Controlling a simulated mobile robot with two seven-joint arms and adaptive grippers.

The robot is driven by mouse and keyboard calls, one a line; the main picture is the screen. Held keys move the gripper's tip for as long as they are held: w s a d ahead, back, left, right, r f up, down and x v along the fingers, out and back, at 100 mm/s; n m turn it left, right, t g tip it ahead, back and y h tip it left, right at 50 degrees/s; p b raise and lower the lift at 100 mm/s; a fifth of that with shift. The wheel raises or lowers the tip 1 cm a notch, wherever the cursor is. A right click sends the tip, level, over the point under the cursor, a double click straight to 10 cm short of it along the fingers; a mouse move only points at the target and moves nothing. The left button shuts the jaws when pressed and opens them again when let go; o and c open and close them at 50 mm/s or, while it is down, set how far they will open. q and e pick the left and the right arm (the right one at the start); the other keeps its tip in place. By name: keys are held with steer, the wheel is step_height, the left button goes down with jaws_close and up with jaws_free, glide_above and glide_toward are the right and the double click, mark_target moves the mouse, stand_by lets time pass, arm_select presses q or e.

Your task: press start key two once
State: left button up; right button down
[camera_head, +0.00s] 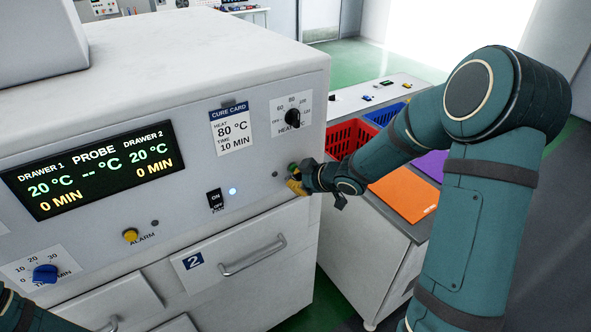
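The oven-like cabinet's front panel (250,165) fills the left and middle. A small green key (292,167) shows at the panel's right end, partly covered by my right gripper (303,180). The gripper is right at the panel there, seen from behind. A yellow part (297,188) shows just below the green key; I cannot tell whether it belongs to the panel or the gripper. Contact with the key and the finger opening are hidden. The key's label is not visible. Only part of my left arm shows at the bottom left corner; its gripper is out of view.
The panel has a lit display (95,170), a heat knob (292,117), an on/off switch (215,199), a yellow alarm button (130,235) and a blue timer knob (45,273). Drawer 2's handle (252,256) juts out below. A red crate (351,134) stands on the right.

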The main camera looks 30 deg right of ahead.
steer(key=shift+w, duration=0.2)
stand_by(0.5)
steer(key=shift+s, duration=0.9)
steer(key=s, duration=0.5)
steer(key=shift+d, duration=0.25)
stand_by(0.5)
